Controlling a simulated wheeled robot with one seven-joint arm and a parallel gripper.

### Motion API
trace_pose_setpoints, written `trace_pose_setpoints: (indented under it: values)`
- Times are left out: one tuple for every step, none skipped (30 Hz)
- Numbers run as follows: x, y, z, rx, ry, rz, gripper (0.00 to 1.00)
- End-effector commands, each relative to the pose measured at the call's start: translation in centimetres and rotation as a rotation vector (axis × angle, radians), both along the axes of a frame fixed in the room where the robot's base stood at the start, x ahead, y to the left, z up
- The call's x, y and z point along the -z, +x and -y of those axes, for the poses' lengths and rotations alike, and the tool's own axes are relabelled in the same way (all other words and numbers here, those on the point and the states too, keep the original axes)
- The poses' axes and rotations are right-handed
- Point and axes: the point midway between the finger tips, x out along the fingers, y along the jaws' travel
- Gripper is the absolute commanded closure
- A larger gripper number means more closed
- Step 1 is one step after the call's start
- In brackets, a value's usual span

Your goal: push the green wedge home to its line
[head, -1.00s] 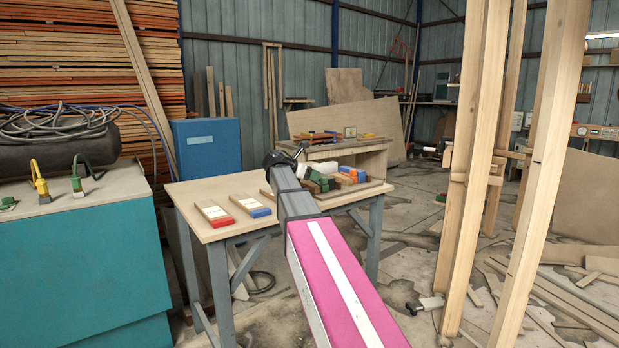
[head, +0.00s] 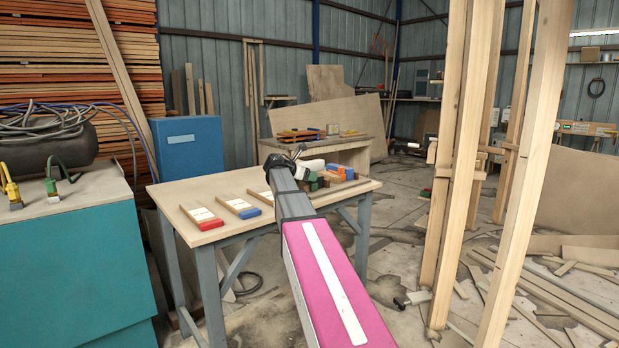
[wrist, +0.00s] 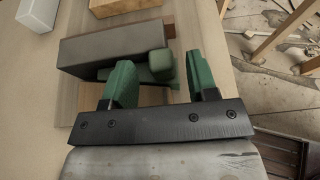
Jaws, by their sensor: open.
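In the wrist view my gripper (wrist: 160,72) has two green fingers, spread apart. A small green block (wrist: 161,60), apparently the green wedge, shows between the fingertips, beside the end of a long grey-brown block (wrist: 108,48). A narrow green strip runs back from it, partly hidden by the left finger. I cannot tell whether a finger touches it. The line is not clearly visible. In the head view my arm covers most of this spot; small green shapes (head: 314,183) show right of the arm's end, and I cannot tell wedge from fingers there.
On the worktable (head: 190,190) lie labelled wooden pieces with a red end (head: 209,224) and a blue end (head: 249,213). White and orange blocks stand right of the arm. A teal cabinet (head: 70,260) is at left; upright timbers (head: 455,150) stand at right.

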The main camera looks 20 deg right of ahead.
Motion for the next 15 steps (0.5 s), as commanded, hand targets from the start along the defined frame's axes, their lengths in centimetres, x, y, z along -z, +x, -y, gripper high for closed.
trace_pose_setpoints:
  values:
    - [0.16,0.16,0.39,0.001,0.0,0.0,0.47]
    - [0.23,0.2,0.55,0.001,0.0,0.0,0.47]
    - [0.31,0.24,0.71,0.001,0.001,-0.001,0.47]
    - [0.35,0.27,0.8,0.001,0.001,-0.001,0.47]
    - [0.39,0.27,0.87,0.001,0.001,-0.001,0.47]
    - [0.41,0.29,0.92,0.001,0.001,-0.001,0.47]
    - [0.42,0.3,0.93,0.001,0.001,-0.001,0.47]
    - [0.43,0.29,0.94,0.001,0.0,0.0,0.47]
    - [0.43,0.29,0.94,0.001,0.0,0.0,0.47]
    - [0.42,0.29,0.93,0.001,0.0,0.0,0.47]
    - [0.42,0.28,0.92,0.001,0.0,0.0,0.47]
    - [0.42,0.28,0.92,0.001,0.0,0.0,0.47]
    - [0.42,0.29,0.91,0.001,0.0,0.0,0.47]
    - [0.42,0.29,0.91,0.001,0.0,0.0,0.57]
    - [0.42,0.29,0.91,0.001,0.0,0.0,0.7]
